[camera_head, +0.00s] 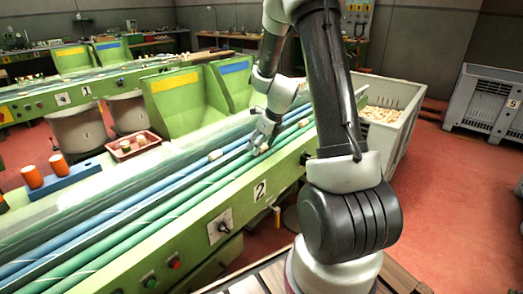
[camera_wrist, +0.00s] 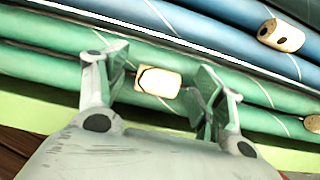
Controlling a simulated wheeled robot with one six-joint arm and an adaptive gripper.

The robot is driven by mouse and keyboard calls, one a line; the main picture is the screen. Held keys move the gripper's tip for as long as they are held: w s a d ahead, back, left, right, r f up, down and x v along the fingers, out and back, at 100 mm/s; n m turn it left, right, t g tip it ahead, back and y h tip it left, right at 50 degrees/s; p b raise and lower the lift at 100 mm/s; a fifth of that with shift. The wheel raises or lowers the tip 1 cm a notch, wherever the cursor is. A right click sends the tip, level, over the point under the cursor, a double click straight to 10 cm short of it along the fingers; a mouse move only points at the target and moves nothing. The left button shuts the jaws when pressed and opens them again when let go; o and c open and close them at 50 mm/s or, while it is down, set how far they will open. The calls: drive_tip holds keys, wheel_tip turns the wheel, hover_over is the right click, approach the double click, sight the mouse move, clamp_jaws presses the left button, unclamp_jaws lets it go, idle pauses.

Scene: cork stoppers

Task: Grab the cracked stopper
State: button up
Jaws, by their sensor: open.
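A pale cork stopper (camera_wrist: 158,82) lies on a green belt cord in the wrist view, with a dark angular line like a crack near its left end. My gripper (camera_wrist: 163,75) is open, with one finger on each side of this stopper and small gaps visible. In the head view my gripper (camera_head: 262,142) is low over the belts of the line marked 2. A second stopper (camera_wrist: 281,35), with dark spots, lies on a blue cord at upper right in the wrist view. In the head view, one stopper (camera_head: 215,155) lies left of my gripper and another (camera_head: 303,122) right of it.
A red tray (camera_head: 133,146) holding a few stoppers and a blue block (camera_head: 62,182) with orange cups stand beyond the belts at left. Green hoppers (camera_head: 187,103) stand behind. A grey crate (camera_head: 397,93) of stoppers is at right. The green front rail (camera_wrist: 40,112) runs close below my fingers.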

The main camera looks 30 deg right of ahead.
drive_tip(key=c, duration=0.8)
